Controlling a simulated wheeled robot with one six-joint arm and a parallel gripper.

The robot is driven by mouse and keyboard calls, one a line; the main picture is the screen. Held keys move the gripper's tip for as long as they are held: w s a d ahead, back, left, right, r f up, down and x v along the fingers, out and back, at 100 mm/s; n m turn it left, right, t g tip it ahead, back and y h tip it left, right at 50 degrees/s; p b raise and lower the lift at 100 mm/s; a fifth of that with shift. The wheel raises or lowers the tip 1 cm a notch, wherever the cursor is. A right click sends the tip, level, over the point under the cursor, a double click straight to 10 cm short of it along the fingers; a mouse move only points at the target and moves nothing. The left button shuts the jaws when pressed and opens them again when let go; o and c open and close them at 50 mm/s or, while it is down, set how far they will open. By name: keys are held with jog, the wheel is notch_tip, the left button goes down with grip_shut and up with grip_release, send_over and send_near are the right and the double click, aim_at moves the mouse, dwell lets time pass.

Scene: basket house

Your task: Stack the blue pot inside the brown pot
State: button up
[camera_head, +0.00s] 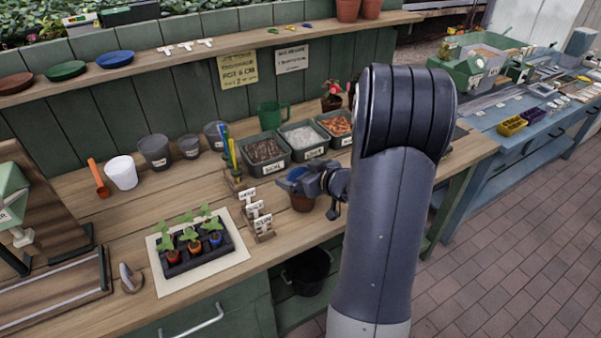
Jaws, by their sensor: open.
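A brown pot (302,203) stands on the wooden bench near its front edge, just left of my arm. A blue pot (297,173) shows at the brown pot's top, with its rim above it. My gripper's dark fingers cover part of both, so I cannot tell how deep the blue pot sits. My gripper (310,186) is open, at the height of the blue pot and over the brown pot's rim. Whether the fingers touch either pot cannot be told.
Left of the pots are small label stands (257,218) and a seedling tray (192,249) on a pale mat. Behind are soil bins (264,150), a green mug (272,115), grey pots (155,151) and a white cup (122,173). A shelf (200,50) runs above.

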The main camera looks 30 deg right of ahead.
jog(key=v, duration=1)
jog(key=shift+s, duration=0.35)
jog(key=shift+w+d, duration=0.1)
jog(key=w+a+p, duration=0.2)
jog(key=w, duration=0.7)
jog(key=shift+w+a, duration=0.25)
jog(key=shift+w, duration=0.05)
jog(key=shift+f, duration=0.1)
jog(key=shift+f, duration=0.15)
